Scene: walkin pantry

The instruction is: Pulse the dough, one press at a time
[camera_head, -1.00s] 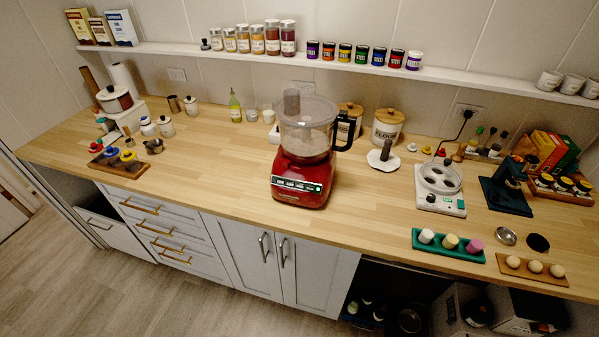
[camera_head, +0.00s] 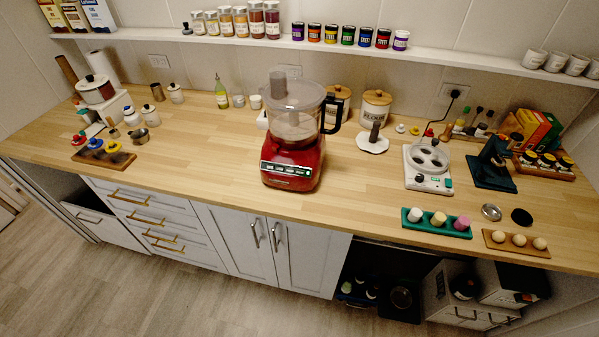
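A red food processor (camera_head: 291,166) stands upright on the wooden counter, near the middle of the head view. Its clear bowl (camera_head: 293,122) has a lid with a feed tube (camera_head: 277,86) and a black handle at the right. A row of small buttons (camera_head: 286,170) runs across the front of the red base. The bowl's contents are too small to tell, so I cannot make out dough. Neither of my grippers shows in the view.
The wooden counter (camera_head: 215,160) is clear left of the processor. A white appliance (camera_head: 427,168), a green tray (camera_head: 436,224) with cylinders and a wooden tray (camera_head: 516,243) with round balls stand at the right. Canisters (camera_head: 374,108) stand behind. A shelf (camera_head: 250,41) runs along the wall.

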